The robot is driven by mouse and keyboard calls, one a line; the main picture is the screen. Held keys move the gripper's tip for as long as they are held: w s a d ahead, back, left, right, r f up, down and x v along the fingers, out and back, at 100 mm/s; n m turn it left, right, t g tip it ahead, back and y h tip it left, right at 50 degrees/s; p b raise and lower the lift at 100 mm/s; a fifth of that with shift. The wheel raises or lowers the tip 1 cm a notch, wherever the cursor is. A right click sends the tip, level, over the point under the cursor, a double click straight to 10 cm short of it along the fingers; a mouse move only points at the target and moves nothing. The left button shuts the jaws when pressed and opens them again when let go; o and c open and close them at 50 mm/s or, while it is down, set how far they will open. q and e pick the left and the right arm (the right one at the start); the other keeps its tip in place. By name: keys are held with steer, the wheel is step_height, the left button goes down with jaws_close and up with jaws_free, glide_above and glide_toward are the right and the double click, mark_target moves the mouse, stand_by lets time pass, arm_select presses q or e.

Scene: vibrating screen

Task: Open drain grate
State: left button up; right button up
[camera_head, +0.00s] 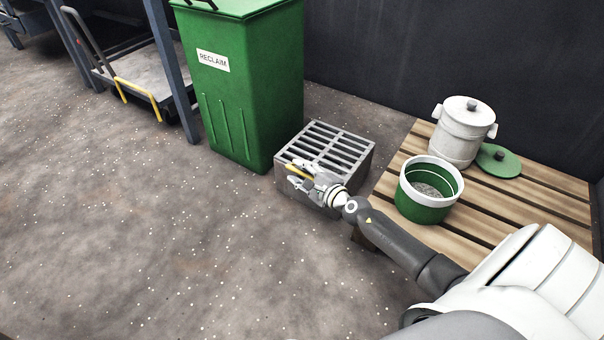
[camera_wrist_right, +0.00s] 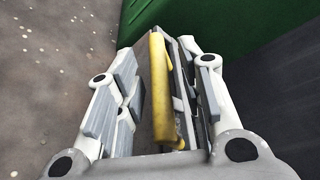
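The drain grate (camera_head: 337,146) is a grey slotted cover. It lies flat on top of a grey box (camera_head: 352,180) on the floor, in the middle of the head view. A yellow bar handle (camera_wrist_right: 160,90) stands at the box's near-left side and shows partly in the head view (camera_head: 299,177). My right gripper (camera_head: 291,175) is at this near side. In the right wrist view the handle runs between its two fingers, with a visible gap on the left; contact on the right cannot be told. My left gripper is out of view.
A green bin (camera_head: 237,85) labelled RECLAIM stands close behind the box on the left. A wooden pallet (camera_head: 482,205) to the right bears a green bucket (camera_head: 427,205), a white pot (camera_head: 462,135) and a green lid (camera_head: 500,163).

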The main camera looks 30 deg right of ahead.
jaws_close()
steer(key=shift+r, duration=0.1)
stand_by(0.3)
